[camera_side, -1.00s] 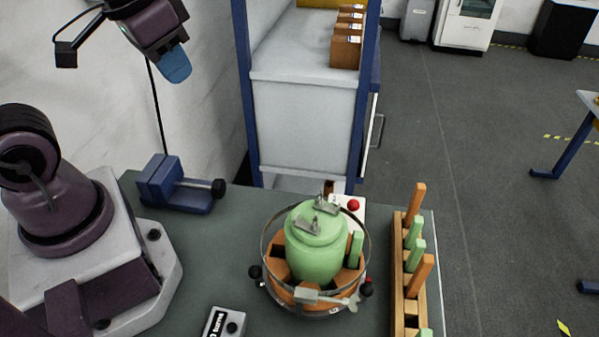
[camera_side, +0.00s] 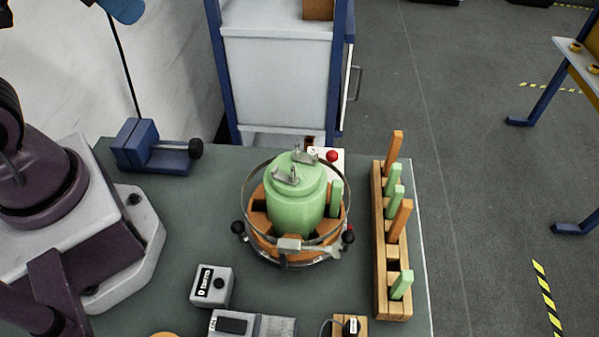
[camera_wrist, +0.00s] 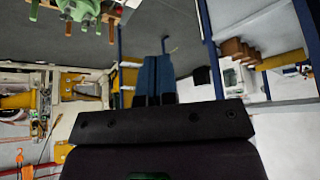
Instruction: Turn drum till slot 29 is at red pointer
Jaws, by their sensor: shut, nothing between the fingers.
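The drum (camera_side: 260,222) is an orange ring with dark slots around a green domed body (camera_side: 297,205), standing on the green-grey table. A thin metal hoop surrounds it. One green block (camera_side: 336,198) stands upright in a slot on its right. A small red part (camera_side: 349,228), possibly the pointer, shows at the drum's right edge beside a black knob. Slot numbers are too small to read. My gripper (camera_wrist: 154,80) shows blue fingers close together, shut and empty; its blue tip (camera_side: 122,8) is cut by the top edge in the side view, well away from the drum.
A wooden rack (camera_side: 380,255) with orange and green blocks stands right of the drum. A blue vise (camera_side: 155,150) sits behind left. A grey labelled box (camera_side: 212,286) lies in front, with more devices at the bottom edge. A red button (camera_side: 332,155) is behind the drum.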

